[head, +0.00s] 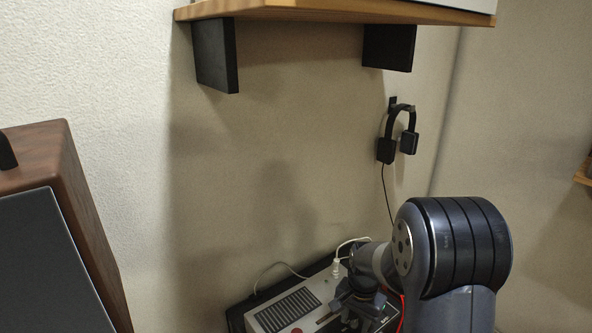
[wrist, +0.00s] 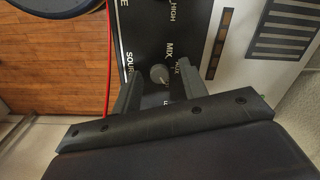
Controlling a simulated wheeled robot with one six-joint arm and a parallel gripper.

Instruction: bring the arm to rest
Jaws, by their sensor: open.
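My arm (head: 455,245) reaches down from the lower right in the head view to a grey and black audio device. My gripper (head: 358,303) is over the device's panel (head: 288,312), and my arm hides part of it. In the wrist view my gripper (wrist: 157,78) is open, its two dark fingers apart over the black labelled panel. A small grey knob (wrist: 159,75) shows between the fingertips, near the word MIX. I cannot tell whether the fingers touch the panel or the knob. Nothing is held.
A wooden shelf (head: 330,10) on black brackets is above. Headphones (head: 398,135) hang on the wall, with a cord running down. A brown cabinet (head: 70,200) stands at the left. A red cable (wrist: 108,60) runs beside the panel. The wall between is bare.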

